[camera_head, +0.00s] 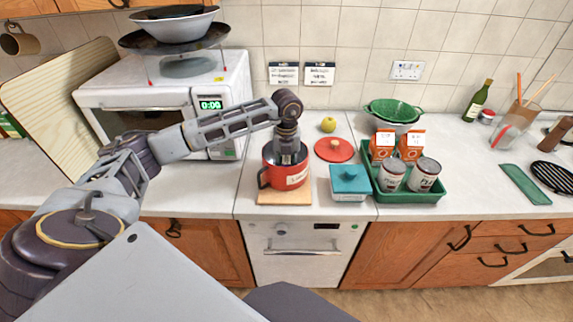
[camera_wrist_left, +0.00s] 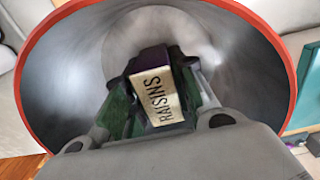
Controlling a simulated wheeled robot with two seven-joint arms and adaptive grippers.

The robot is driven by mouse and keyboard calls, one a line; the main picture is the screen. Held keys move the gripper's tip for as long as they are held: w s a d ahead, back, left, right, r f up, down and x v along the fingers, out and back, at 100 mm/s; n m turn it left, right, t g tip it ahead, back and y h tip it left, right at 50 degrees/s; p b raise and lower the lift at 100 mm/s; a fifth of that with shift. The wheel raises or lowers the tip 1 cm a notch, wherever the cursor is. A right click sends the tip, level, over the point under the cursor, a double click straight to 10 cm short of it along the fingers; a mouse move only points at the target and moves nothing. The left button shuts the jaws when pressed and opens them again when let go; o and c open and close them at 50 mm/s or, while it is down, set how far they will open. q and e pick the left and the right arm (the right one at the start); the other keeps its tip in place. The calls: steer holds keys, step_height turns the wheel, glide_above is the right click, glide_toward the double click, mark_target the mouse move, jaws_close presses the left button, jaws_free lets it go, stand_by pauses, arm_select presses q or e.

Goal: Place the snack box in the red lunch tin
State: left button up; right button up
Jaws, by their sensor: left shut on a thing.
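The red lunch tin (camera_head: 297,179) stands upright on a wooden board on the counter, with a pale label on its side. Its red rim and grey inside fill much of the left wrist view (camera_wrist_left: 29,62). My left gripper (camera_head: 287,158) points down into the tin's open mouth. It is shut on the snack box (camera_wrist_left: 161,93), a small dark box with a cream label reading RAISINS. The box is within the tin's rim as seen from the wrist; whether it touches the bottom I cannot tell. In the head view the box is hidden. My right gripper is not in view.
A wooden board (camera_head: 284,198) lies under the tin. A red lid (camera_head: 334,150) and a teal-lidded container (camera_head: 350,180) are right of it. A green tray (camera_head: 408,196) holds cans and orange boxes. A microwave (camera_head: 150,94) stands left. Counter space between microwave and tin is clear.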

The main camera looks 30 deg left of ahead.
mark_target(286, 159)
arm_select(q)
steer(key=shift+f, duration=0.1)
steer(key=o, duration=1.1)
steer(key=shift+c, duration=0.2)
steer(key=shift+r, duration=0.2)
step_height(286, 159, up, 12)
steer(key=shift+f+b, duration=0.1)
steer(key=shift+b, duration=0.5)
